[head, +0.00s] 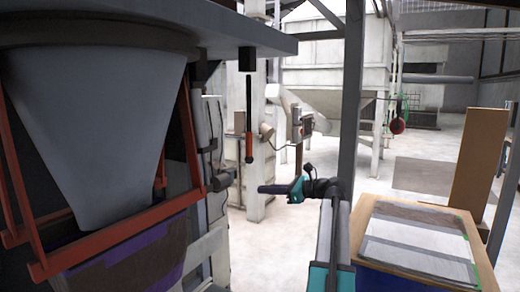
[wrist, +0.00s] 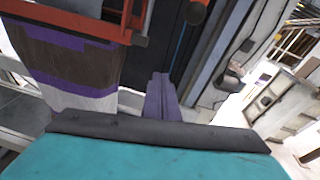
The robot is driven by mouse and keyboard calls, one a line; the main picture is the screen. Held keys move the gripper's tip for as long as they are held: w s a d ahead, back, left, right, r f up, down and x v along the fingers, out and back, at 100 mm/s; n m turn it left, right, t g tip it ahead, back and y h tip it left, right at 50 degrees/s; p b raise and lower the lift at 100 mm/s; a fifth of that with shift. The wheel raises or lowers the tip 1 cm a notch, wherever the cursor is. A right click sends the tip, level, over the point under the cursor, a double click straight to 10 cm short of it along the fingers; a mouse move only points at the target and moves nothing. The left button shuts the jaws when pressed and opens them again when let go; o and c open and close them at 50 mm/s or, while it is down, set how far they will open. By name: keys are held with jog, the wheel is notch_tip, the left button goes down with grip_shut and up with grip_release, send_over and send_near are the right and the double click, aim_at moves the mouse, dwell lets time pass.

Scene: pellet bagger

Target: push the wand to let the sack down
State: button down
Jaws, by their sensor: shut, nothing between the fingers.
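The wand (head: 249,105) is a thin black rod that hangs upright from a dark block under the overhead plate, with an orange-red lower end. My gripper (head: 262,189) is shut and empty. It points left, below the wand's tip and apart from it in the picture. The closed fingers (wrist: 162,98) also show in the wrist view. The sack (head: 140,255) hangs under the grey hopper at lower left. Its purple, brown and white bands show in the wrist view (wrist: 68,62). A dark round end near the top of the wrist view may be the wand; I cannot tell.
The grey hopper (head: 95,120) and red clamp frame (head: 110,236) fill the left. A steel post (head: 352,90) stands behind my arm. A table with a pale sheet (head: 415,245) is at right. Open floor lies beyond.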

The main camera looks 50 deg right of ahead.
aim_at(252, 145)
jog(key=s+d+r+m+t, duration=0.1)
jog(key=s+d+r, duration=0.1)
jog(key=s+r, duration=0.2)
jog(key=s+d+r+m+t, duration=0.1)
jog(key=s+r, duration=0.4)
jog(key=r, duration=0.6)
jog(key=shift+d+r, duration=0.2)
jog(key=shift+d, duration=0.65)
jog(key=p+x, duration=0.1)
jog(key=x, duration=0.6)
jog(key=p+x, duration=0.2)
jog(key=x, duration=0.5)
jog(key=shift+d+r, duration=0.2)
jog(key=shift+w+f, duration=0.1)
